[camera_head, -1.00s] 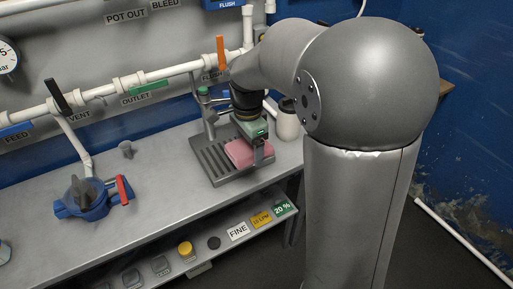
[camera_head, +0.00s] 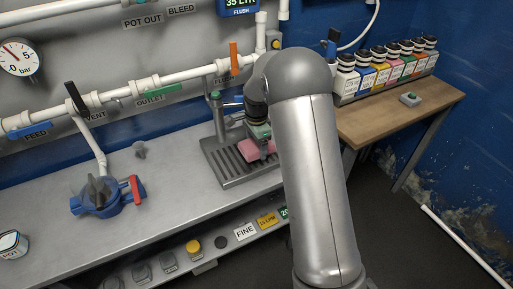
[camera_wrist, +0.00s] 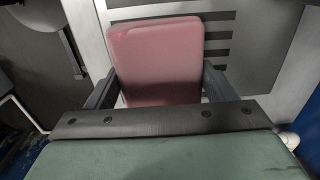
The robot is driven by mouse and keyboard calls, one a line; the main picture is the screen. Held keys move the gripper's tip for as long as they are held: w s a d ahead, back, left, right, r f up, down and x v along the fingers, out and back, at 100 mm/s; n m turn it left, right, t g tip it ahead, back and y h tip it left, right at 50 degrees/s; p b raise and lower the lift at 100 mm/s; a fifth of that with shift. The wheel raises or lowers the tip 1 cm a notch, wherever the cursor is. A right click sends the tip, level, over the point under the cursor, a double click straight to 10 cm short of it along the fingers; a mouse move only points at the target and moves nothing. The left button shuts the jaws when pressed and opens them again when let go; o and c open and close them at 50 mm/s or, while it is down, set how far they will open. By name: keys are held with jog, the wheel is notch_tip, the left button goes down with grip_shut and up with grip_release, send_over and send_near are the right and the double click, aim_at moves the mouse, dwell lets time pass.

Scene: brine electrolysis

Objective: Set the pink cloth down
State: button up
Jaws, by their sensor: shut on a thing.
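The pink cloth (camera_head: 260,150) is a folded pad low over the slotted grey tray (camera_head: 222,168) on the bench; whether it touches the tray I cannot tell. In the wrist view the cloth (camera_wrist: 157,62) lies between the two dark fingers of my gripper (camera_wrist: 160,88), over the slotted plate. My gripper (camera_head: 262,140) is shut on the cloth. My arm hides the right part of the tray and part of the gripper in the head view.
A blue valve body with a red handle (camera_head: 108,193) stands on the bench at left. White pipes with levers run behind. Several labelled bottles (camera_head: 388,65) stand on the wooden table (camera_head: 400,115) at right. The bench (camera_head: 170,200) between valve and tray is clear.

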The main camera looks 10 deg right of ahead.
jog(key=shift+s+f, duration=0.1)
jog(key=shift+f, duration=1)
jog(key=shift+f, duration=0.25)
jog(key=o, duration=1)
jog(key=shift+r, duration=0.1)
jog(key=shift+r, duration=0.1)
